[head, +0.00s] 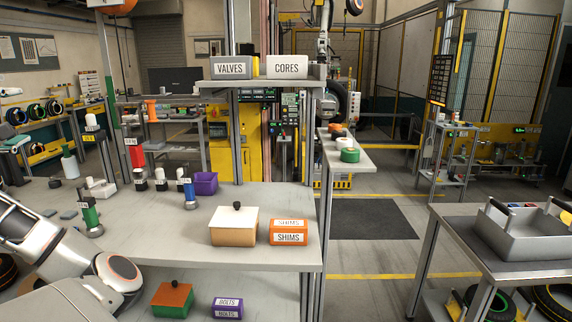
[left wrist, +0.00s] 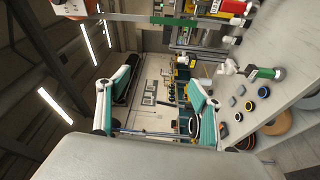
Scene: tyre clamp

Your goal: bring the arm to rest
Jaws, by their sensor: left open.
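My left arm (head: 62,265) comes in at the lower left of the head view, beside the left front of the workbench. In the left wrist view my left gripper (left wrist: 158,112) shows two fingers with teal pads, spread wide apart. Nothing is between them except the distant wall and room behind. My right gripper is in neither view.
The grey workbench (head: 170,240) carries a cream-lidded box (head: 234,226), an orange shims box (head: 289,232), a purple bin (head: 205,183) and a green-banded tool (head: 90,214). A grey tray (head: 525,232) stands on the right table. Open floor lies between.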

